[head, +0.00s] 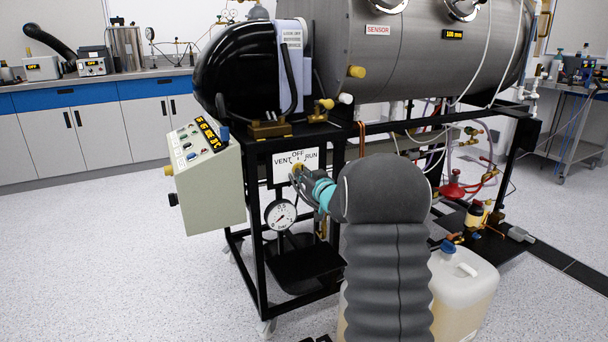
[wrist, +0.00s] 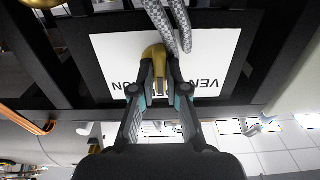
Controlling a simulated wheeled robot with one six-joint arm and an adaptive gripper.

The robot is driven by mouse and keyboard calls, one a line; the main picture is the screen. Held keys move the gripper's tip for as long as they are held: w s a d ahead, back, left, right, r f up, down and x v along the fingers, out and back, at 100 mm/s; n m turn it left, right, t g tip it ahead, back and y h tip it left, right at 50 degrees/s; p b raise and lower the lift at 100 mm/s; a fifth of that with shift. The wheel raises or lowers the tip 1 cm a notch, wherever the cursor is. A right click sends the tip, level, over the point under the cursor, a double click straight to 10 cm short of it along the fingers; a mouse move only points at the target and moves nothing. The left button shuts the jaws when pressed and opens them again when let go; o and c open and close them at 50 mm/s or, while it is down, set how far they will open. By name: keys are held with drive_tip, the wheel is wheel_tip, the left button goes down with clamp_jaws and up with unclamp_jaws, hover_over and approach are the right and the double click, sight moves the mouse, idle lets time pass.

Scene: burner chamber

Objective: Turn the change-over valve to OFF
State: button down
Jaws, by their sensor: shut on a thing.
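The change-over valve shows as a small yellow-brass handle (head: 296,168) in front of a white label plate (head: 282,177) marked VENT, OFF and RUN. In the head view the handle is just below the word OFF, partly hidden by my gripper (head: 303,179). In the wrist view, which is upside down, the brass handle (wrist: 154,54) stands against the white plate (wrist: 216,45). My gripper (wrist: 160,88) is shut on the handle, with a finger on each side. The lettering behind the fingers is partly hidden. I cannot tell exactly which position the handle points to.
A round pressure gauge (head: 280,214) sits below the plate. A sloped control box (head: 208,175) is to the left. The black frame (head: 256,240) surrounds the plate. Two grey braided hoses (wrist: 168,22) pass close to the handle. A white jerrycan (head: 465,285) stands at the lower right.

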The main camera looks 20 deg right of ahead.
drive_tip(key=c, duration=1.2)
unclamp_jaws()
drive_tip(key=shift+s, duration=0.1)
drive_tip(key=s, duration=1.2)
drive_tip(key=shift+d, duration=0.15)
drive_tip(key=shift+w, duration=0.1)
